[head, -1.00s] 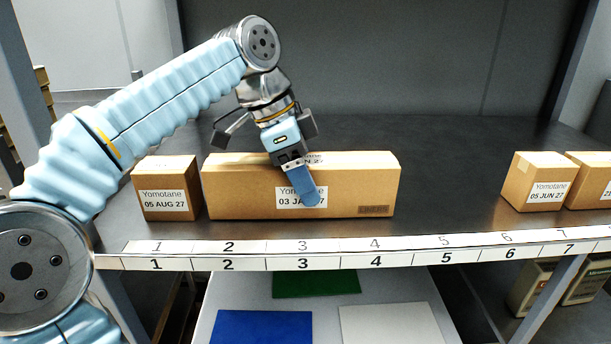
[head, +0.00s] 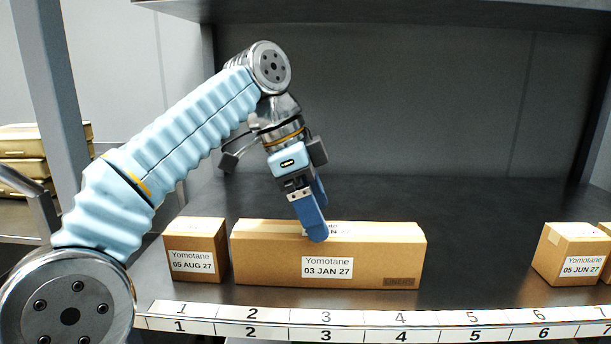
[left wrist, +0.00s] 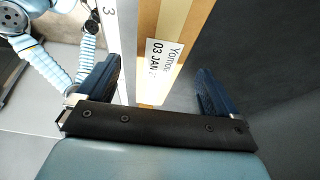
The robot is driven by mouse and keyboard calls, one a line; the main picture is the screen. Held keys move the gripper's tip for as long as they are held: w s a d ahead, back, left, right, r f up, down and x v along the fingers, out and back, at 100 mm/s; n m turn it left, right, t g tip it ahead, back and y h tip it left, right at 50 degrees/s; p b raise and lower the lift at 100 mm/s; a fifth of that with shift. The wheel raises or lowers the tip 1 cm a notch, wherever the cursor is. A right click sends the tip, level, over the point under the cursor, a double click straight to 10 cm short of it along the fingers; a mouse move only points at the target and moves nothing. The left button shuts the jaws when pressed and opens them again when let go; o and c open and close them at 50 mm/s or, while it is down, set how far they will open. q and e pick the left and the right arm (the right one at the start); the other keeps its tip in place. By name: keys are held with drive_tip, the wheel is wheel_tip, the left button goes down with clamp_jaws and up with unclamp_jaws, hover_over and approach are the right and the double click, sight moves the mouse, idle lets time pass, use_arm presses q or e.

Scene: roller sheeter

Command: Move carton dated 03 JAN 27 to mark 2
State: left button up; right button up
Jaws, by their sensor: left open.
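The long brown carton dated 03 JAN 27 (head: 375,258) lies on the shelf behind the numbered strip, spanning about marks 2 to 4. It also shows in the left wrist view (left wrist: 164,40), between the fingers' directions. My left gripper (head: 314,228) is above the carton's middle, pointing down, its fingers near the top edge. In the left wrist view my left gripper (left wrist: 158,88) is open with a finger on either side of the carton; I cannot tell whether they touch it. Mark 2 (head: 252,314) is on the strip at the front edge, left of the carton's centre. My right gripper is not in view.
A small carton dated 05 AUG 27 (head: 196,264) stands close to the left end of the long carton. A carton dated 05 JUN 27 (head: 570,268) stands at the right. The shelf between is clear. An upper shelf (head: 420,14) overhangs.

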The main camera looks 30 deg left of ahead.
use_arm(q)
drive_tip(key=v, duration=0.5)
drive_tip(key=shift+f, duration=0.1)
idle(0.4)
